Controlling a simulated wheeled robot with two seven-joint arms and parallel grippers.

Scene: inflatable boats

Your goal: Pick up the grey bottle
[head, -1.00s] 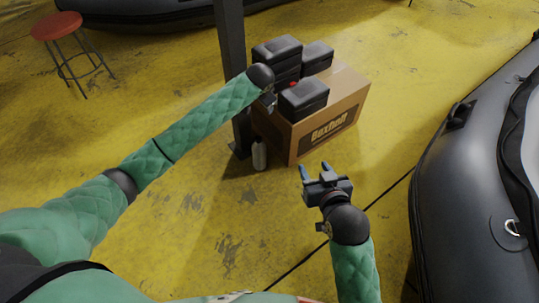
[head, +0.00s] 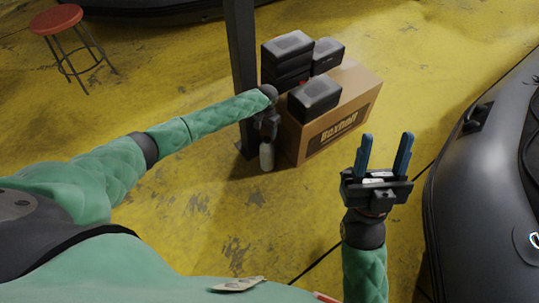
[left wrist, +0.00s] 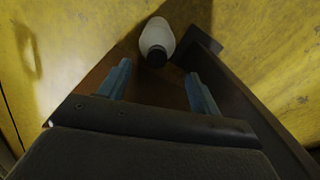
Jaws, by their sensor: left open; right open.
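The grey bottle (head: 267,156) stands on the yellow floor beside the foot of the dark post and the cardboard box. My left gripper (head: 267,133) is just above it in the head view and covers its top. In the left wrist view the bottle (left wrist: 157,40) shows a pale body and a dark cap, beyond the blue fingers of my open, empty left gripper (left wrist: 160,85). The fingers are apart from the bottle. My right gripper (head: 386,155) is open and empty, to the right of the box.
The cardboard box (head: 339,129) carries several black cases (head: 315,96). The dark post (head: 242,65) rises close to the bottle. A grey inflatable boat (head: 460,190) lies at right. A red stool (head: 57,19) stands far left. The floor in front of the bottle is clear.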

